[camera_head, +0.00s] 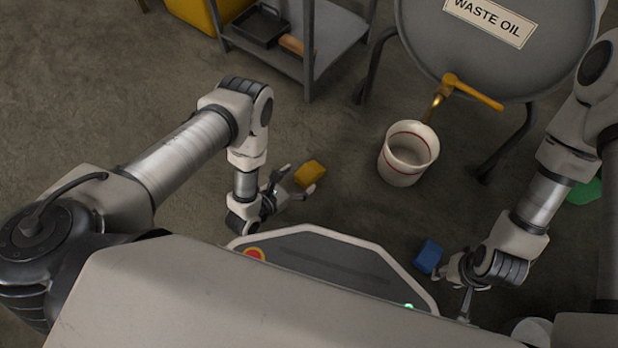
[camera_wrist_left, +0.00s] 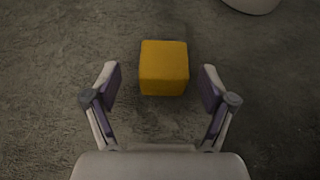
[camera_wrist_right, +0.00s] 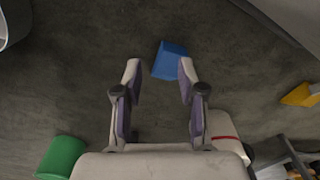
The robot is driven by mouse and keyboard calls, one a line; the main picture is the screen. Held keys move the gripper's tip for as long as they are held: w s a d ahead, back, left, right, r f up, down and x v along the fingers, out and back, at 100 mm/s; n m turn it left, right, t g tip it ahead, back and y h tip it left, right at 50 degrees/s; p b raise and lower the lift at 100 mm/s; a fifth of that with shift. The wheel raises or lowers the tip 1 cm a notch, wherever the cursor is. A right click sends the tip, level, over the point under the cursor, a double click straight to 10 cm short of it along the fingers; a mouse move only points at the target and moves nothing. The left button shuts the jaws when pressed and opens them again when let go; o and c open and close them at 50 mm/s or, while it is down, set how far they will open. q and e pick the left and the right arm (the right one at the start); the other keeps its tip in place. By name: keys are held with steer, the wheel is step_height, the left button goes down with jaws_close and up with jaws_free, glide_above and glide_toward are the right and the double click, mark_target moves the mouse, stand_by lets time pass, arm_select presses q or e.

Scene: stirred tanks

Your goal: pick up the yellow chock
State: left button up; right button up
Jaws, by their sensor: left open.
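The yellow chock (camera_head: 309,174) is on the concrete floor left of the white bucket in the head view. In the left wrist view the yellow chock (camera_wrist_left: 164,67) shows as a block centred ahead of the fingertips. My left gripper (camera_head: 299,180) is open beside it, and the left wrist view shows its two fingers (camera_wrist_left: 160,84) apart with the chock between their lines, not touching it. My right gripper (camera_wrist_right: 158,76) is open and empty, with a blue block (camera_wrist_right: 170,60) just past its fingertips. The yellow chock also shows at the right of the right wrist view (camera_wrist_right: 299,95).
A white bucket (camera_head: 405,157) with a red stripe stands under the brass tap of the waste oil tank (camera_head: 480,50). The blue block (camera_head: 428,257) and a green object (camera_head: 584,192) are to the right. A grey shelf cart (camera_head: 330,45) stands behind. Floor around the chock is clear.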

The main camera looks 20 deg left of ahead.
mark_target(308, 175)
arm_select(q)
steer(key=b+x, duration=0.1)
steer(key=x, duration=0.1)
steer(key=b+x, duration=0.2)
steer(key=shift+d+f+b, duration=0.25)
steer(key=shift+f+b, duration=0.05)
steer(key=shift+f, duration=0.2)
steer(key=shift+w+d, duration=0.1)
steer(key=shift+w, duration=0.1)
steer(key=shift+r, duration=0.2)
steer(key=c, duration=1.4)
steer(key=shift+o, duration=0.2)
steer(key=shift+r, duration=0.1)
